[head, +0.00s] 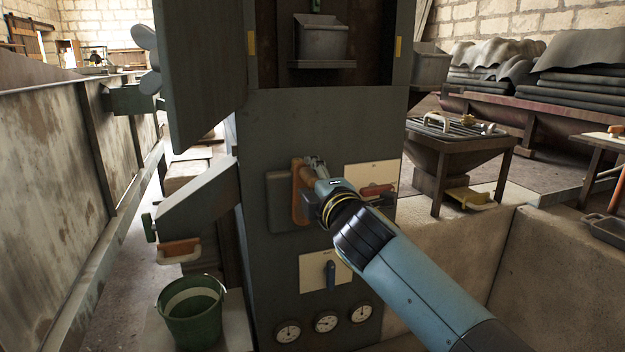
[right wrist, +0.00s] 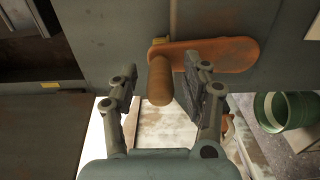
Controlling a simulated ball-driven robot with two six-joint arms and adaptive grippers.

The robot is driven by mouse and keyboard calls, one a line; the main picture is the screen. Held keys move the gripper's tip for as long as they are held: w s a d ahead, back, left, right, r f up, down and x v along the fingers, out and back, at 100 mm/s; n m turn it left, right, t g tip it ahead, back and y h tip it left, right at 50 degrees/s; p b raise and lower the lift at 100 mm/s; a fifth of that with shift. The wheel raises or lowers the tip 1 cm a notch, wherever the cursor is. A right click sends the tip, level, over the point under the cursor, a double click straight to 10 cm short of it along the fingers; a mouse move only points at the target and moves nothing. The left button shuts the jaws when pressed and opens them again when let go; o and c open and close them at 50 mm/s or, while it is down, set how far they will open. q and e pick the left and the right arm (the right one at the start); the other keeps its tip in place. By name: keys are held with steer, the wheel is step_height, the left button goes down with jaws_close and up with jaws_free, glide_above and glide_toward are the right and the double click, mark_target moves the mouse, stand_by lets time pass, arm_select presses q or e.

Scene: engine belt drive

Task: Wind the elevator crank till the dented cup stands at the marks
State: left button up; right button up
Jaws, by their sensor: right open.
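The elevator crank has a worn orange arm (head: 298,192) on the front of the grey-green casing, left of my right gripper. In the right wrist view the crank arm (right wrist: 222,52) runs sideways and its brown wooden handle (right wrist: 160,82) points toward the camera. My right gripper (head: 316,180) is open at the crank; in the right wrist view its fingers (right wrist: 160,88) stand either side of the handle. A grey metal cup (head: 322,40) stands in the opening above; I cannot tell whether it is dented. Yellow marks (head: 251,43) (head: 397,46) flank the opening. My left gripper is not in view.
An open door panel (head: 203,70) hangs left of the opening. Below the crank are a plate with a blue lever (head: 330,273) and several gauges (head: 325,321). A chute (head: 195,212) and green bucket (head: 190,312) are at left. A hopper table (head: 455,145) stands right.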

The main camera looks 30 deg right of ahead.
steer(key=shift+s+a, duration=0.1)
steer(key=shift+s, duration=0.05)
steer(key=v, duration=1.1)
steer(key=shift+s, duration=0.35)
